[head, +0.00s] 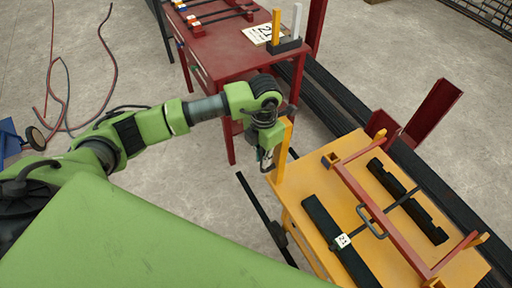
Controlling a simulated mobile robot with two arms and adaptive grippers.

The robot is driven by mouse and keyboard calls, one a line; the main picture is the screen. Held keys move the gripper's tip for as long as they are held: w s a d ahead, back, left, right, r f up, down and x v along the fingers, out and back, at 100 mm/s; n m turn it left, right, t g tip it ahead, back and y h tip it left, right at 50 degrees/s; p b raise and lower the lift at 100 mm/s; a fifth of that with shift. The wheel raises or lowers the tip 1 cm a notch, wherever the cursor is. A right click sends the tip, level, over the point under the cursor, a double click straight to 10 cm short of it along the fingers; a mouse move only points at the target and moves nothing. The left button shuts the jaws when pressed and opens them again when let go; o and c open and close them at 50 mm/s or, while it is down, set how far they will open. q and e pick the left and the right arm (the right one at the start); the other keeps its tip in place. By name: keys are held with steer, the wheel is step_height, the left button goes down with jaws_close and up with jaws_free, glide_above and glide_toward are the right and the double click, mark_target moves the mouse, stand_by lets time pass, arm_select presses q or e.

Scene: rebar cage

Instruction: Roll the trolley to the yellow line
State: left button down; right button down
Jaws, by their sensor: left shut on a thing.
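The trolley (312,245) is a yellow-orange cart at the lower right, with upright yellow posts at its corners. My left gripper (267,164) is at its far left corner, shut on the trolley's upright post (284,152). The fingers are small and partly hidden by the wrist. No yellow line shows on the visible floor. My right gripper is out of view.
On the trolley lie a red frame (377,205) with a dark handle and two black blocks (338,240). A dark red table (215,50) stands beyond it. Long dark bars (345,105) lie behind the trolley. Hoses (66,100) lie on the floor at left.

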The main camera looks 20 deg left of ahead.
arm_select(q)
steer(key=shift+s+d, duration=0.7)
steer(key=shift+d, duration=0.35)
steer(key=c, duration=2.1)
jaws_free()
steer(key=shift+s, duration=0.1)
steer(key=shift+c, duration=0.2)
steer(key=shift+o, duration=0.6)
steer(key=shift+s+d+r, duration=0.1)
steer(key=shift+d, duration=0.1)
step_height(320, 180, up, 12)
